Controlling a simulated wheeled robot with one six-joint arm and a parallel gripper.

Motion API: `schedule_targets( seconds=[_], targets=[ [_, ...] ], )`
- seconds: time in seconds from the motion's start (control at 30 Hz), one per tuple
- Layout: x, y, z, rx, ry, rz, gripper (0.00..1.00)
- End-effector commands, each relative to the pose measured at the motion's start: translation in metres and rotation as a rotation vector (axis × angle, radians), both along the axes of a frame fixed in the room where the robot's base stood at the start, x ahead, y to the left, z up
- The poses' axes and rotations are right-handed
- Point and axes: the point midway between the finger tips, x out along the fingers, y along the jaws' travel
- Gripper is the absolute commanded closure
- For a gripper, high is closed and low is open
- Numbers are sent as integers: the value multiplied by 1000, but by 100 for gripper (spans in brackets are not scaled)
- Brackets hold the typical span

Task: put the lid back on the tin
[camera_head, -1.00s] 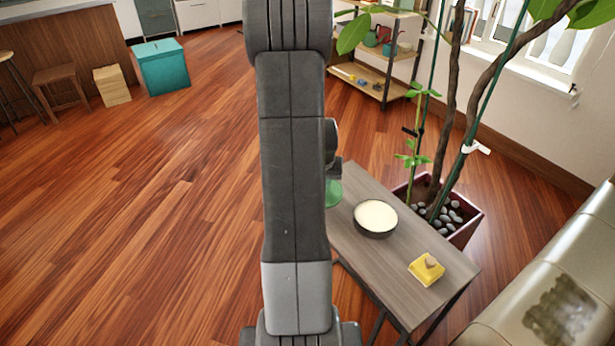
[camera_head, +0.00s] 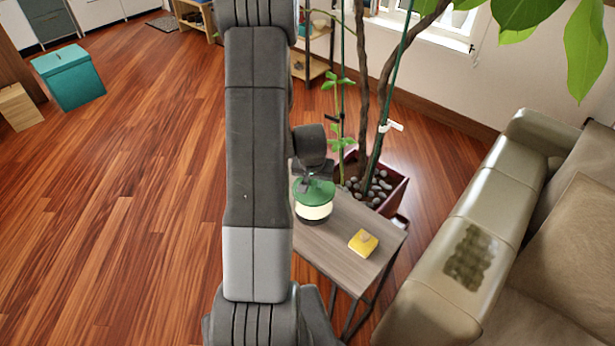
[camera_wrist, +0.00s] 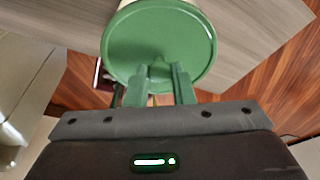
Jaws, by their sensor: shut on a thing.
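The round green lid (camera_head: 314,192) is in my gripper (camera_head: 312,177), which is shut on its knob. The tin (camera_head: 314,219) is a low, dark, round tin with a cream-coloured top, standing on the small side table (camera_head: 345,266). The lid is over the tin, appearing a little above it, and covers its far part. A cream band shows below the lid's near edge. I cannot tell how well the two are centred.
A yellow block-like item (camera_head: 363,242) lies on the table near the tin. A planter with stones (camera_head: 378,188) and a tall plant stands behind. A sofa (camera_head: 470,225) is at the right. The floor at left is open; a teal box (camera_head: 70,78) stands far off.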

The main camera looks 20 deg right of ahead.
Motion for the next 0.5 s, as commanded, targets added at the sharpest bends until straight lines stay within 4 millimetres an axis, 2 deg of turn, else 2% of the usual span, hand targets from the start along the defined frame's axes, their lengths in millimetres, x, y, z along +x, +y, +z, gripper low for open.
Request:
schedule_targets(
  seconds=[0.5],
  targets=[
    [0, 1, -45, 0, 1, 1, 100]
  ],
)
